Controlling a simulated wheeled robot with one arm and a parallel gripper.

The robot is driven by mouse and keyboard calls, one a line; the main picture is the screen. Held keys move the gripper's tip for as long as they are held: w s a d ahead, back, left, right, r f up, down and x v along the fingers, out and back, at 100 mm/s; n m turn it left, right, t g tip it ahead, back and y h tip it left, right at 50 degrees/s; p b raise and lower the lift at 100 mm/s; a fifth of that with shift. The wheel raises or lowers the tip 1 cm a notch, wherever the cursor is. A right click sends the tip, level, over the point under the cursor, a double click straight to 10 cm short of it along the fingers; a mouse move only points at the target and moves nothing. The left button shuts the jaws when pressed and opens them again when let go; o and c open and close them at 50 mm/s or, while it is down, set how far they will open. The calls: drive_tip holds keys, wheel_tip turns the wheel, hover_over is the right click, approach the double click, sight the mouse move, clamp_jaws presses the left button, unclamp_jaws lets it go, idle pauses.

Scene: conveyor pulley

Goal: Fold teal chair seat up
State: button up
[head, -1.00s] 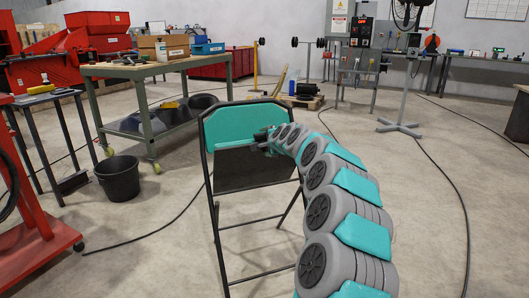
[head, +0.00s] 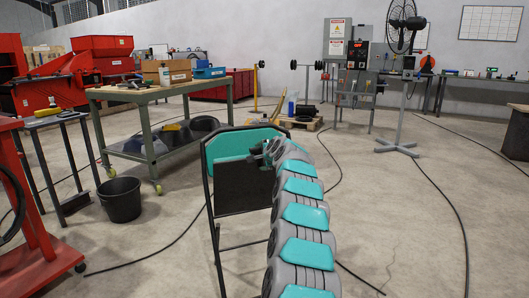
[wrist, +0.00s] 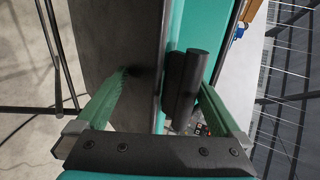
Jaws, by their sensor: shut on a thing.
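In the head view the folding chair stands at center, with a teal backrest (head: 230,146) and a black tube frame (head: 213,225). Its seat (head: 243,188) shows a dark face and stands steeply up below the backrest. My gripper (head: 265,152) is at the seat's upper right edge, close to the backrest. In the wrist view the dark seat panel (wrist: 105,35) fills the left, with teal to its right. My gripper's green fingers (wrist: 165,88) lie either side of the panel edge and are shut on it. The exact contact is partly hidden.
A black bucket (head: 120,199) and a green workbench (head: 145,95) stand left of the chair. A red frame (head: 45,215) is at the near left. A pedestal fan (head: 403,90) stands at the back right. Cables cross the open floor to the right.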

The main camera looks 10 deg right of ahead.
drive_tip(key=shift+w+d+r+t, duration=0.2)
drive_tip(key=shift+r, duration=0.35)
drive_tip(key=shift+w+d+r+t, duration=0.15)
drive_tip(key=shift+w+r+t, duration=0.05)
drive_tip(key=shift+r, duration=0.3)
drive_tip(key=o, duration=1.5)
drive_tip(key=shift+s+f, duration=0.1)
drive_tip(key=shift+s, duration=0.05)
drive_tip(key=c, duration=0.6)
drive_tip(key=shift+s+a+f+g, duration=0.15)
drive_tip(key=shift+s+f, duration=0.15)
drive_tip(key=shift+f, duration=0.15)
drive_tip(key=shift+s+a+f+g, duration=0.15)
drive_tip(key=shift+s+f, duration=0.1)
drive_tip(key=shift+f, duration=0.2)
drive_tip(key=v, duration=0.6)
drive_tip(key=shift+w+r, duration=0.15)
drive_tip(key=shift+r, duration=0.2)
drive_tip(key=shift+c, duration=0.3)
drive_tip(key=shift+s+d, duration=0.15)
drive_tip(key=shift+s, duration=0.5)
